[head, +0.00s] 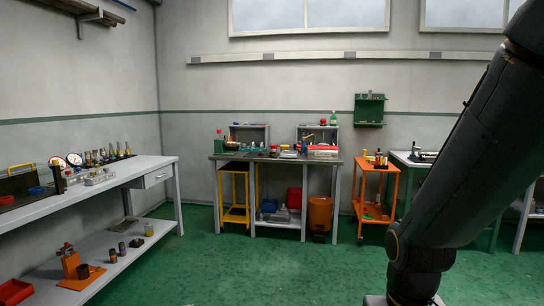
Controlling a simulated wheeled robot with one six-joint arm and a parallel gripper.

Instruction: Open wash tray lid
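I cannot make out for sure which thing is the wash tray or its lid. A dark, flat-sided piece with a yellow handle (20,181) stands at the left end of the grey workbench (152,165). A pale-topped green stand (408,158) on the right carries a small dark tool and is partly hidden by my arm. My arm crosses the right side of the picture, and my gripper is out of view.
A central bench (268,157) holds several small tools and bins. An orange cart (374,168) stands right of it, and an orange bin (320,213) is on the floor. The green floor (240,265) in front is clear. A red bin (15,291) sits at lower left.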

